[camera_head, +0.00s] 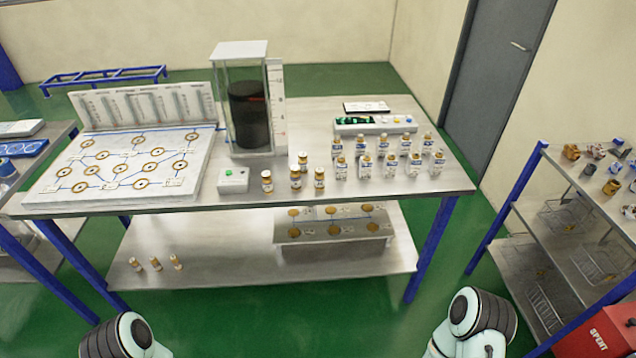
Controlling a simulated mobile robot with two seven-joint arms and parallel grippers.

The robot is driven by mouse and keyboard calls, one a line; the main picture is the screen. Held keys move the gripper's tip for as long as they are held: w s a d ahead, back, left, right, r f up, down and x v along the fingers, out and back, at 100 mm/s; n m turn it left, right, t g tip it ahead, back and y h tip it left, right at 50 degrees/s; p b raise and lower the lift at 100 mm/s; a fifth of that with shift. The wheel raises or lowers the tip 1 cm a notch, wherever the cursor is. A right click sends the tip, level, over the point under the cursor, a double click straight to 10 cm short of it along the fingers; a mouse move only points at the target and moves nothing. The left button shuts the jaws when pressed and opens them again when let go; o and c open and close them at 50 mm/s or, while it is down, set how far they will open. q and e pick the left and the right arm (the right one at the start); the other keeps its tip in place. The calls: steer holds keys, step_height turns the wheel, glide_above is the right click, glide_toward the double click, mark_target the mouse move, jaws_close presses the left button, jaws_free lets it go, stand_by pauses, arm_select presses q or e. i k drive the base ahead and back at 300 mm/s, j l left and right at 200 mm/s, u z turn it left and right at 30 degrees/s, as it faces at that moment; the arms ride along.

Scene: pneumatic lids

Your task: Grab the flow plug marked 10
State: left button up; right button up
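Several small brass-and-white plugs stand upright on the metal table, front centre: one at the left (266,182), one in the middle (295,178), one at the right (319,179) and one behind (303,161). Three slimmer brass-and-white pieces (155,264) stand on the table's lower shelf at the left. The markings are too small to read, so I cannot tell which plug is marked 10. Parts of both my arms show at the bottom edge, well short of the table. Neither gripper is in view.
Several blue-labelled bottles (387,165) stand right of the plugs. A glass tank (248,75) of dark liquid, a green-button box (233,180) and a white board with brass rings (110,136) are also there. A shelf rack (527,192) and red SPENT bin (606,333) stand right.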

mark_target(268, 186)
steer(key=i+l+u, duration=0.1)
steer(key=i+l, duration=0.85)
